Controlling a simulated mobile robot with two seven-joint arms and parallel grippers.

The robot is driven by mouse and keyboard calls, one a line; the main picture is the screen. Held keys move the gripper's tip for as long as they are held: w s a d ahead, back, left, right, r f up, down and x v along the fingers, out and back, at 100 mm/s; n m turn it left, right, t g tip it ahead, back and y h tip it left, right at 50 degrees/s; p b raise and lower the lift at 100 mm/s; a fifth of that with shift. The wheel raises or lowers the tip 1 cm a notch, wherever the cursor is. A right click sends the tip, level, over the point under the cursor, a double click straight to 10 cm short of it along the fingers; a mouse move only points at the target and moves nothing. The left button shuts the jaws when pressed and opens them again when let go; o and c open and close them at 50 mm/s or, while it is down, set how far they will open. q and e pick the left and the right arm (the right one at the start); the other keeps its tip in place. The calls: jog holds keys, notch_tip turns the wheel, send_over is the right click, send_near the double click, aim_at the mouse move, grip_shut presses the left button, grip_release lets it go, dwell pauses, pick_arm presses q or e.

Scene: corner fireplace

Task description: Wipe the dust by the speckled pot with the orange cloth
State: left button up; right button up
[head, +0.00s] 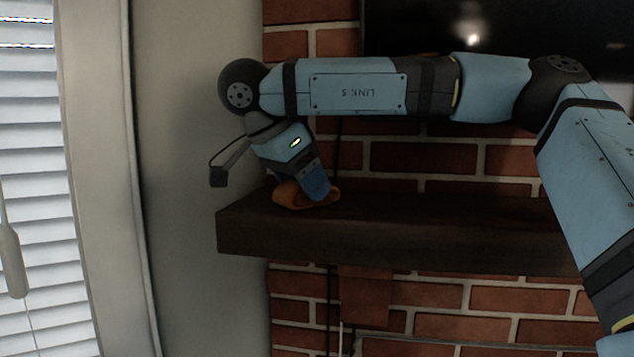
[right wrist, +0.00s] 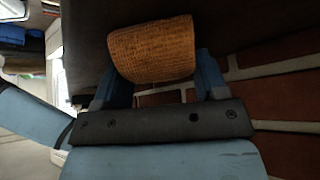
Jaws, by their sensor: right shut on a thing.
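The orange cloth (head: 292,196) is on the dark wooden mantel near its left end. In the right wrist view the cloth (right wrist: 152,50) shows as a woven orange bundle between the two blue fingers. My right gripper (head: 318,198) points down at the mantel and is shut on the cloth, which appears to touch the shelf top. I see no speckled pot and can make out no dust in either view. My left gripper is in neither view.
The mantel (head: 400,238) runs right along a red brick wall (head: 425,158). A dark glossy screen (head: 500,30) hangs above. A pale wall and window blinds (head: 35,150) are at left. The visible mantel top right of the gripper looks clear.

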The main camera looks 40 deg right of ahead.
aim_at(262, 202)
jog(key=shift+w+a, duration=2.4)
jog(key=shift+w, duration=0.2)
jog(key=shift+s+d, duration=0.1)
jog(key=shift+d, duration=0.05)
jog(key=shift+r, duration=0.3)
notch_tip(262, 202, up, 4)
jog(key=shift+r, duration=0.75)
jog(key=shift+r, duration=0.1)
